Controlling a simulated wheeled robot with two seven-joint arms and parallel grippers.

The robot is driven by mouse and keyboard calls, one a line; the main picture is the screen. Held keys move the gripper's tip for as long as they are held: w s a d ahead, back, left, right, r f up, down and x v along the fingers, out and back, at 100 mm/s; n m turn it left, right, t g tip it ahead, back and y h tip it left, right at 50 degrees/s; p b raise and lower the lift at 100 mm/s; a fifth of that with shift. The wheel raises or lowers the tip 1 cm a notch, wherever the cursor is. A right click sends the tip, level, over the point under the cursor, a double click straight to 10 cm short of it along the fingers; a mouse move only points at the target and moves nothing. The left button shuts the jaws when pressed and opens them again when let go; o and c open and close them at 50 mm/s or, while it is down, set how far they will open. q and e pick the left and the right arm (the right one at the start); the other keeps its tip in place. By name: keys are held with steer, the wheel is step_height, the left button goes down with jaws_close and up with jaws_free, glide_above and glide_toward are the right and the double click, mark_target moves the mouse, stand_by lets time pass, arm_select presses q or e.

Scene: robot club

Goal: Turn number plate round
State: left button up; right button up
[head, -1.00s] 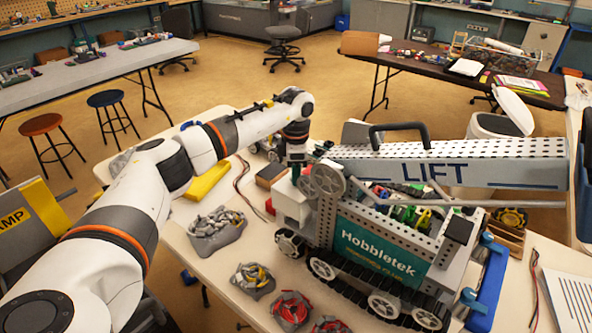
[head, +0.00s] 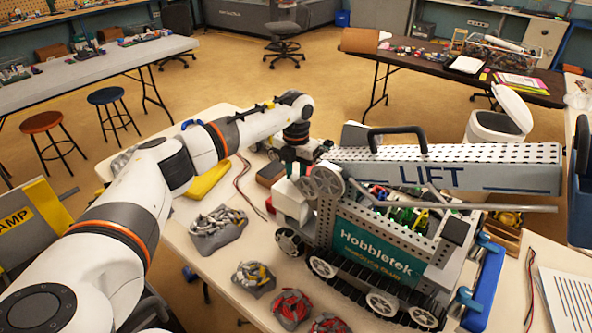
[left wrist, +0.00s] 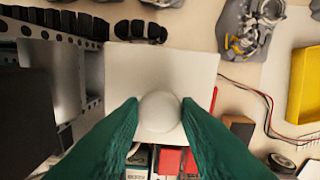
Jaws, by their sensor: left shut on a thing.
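A white round knob (left wrist: 160,112) sits at the near edge of a flat white square face (left wrist: 190,70) in the left wrist view. My left gripper (left wrist: 160,117) has green fingers closed on the knob from both sides. In the head view, the wrist (head: 298,132) of my left arm is above the left end of a tracked model robot (head: 400,215), at its white block (head: 291,205). The fingers are hard to make out there. I cannot make out a number on any plate. My right gripper is out of view.
A long "LIFT" beam (head: 480,165) reaches out over the model to the right. Papers (head: 568,298) lie at the right. The left front tabletop has free room.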

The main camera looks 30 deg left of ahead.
arm_select(q)
steer(key=n+p, duration=0.1)
steer(key=n, duration=0.3)
steer(key=shift+r, duration=0.1)
steer(key=shift+n+p, duration=0.35)
steer(key=shift+n, duration=1.45)
steer(key=o, duration=1)
steer(key=shift+c, duration=0.2)
step_height(320, 180, up, 12)
steer(key=b, duration=0.3)
steer(key=shift+s+f, duration=0.1)
steer(key=shift+f, duration=0.1)
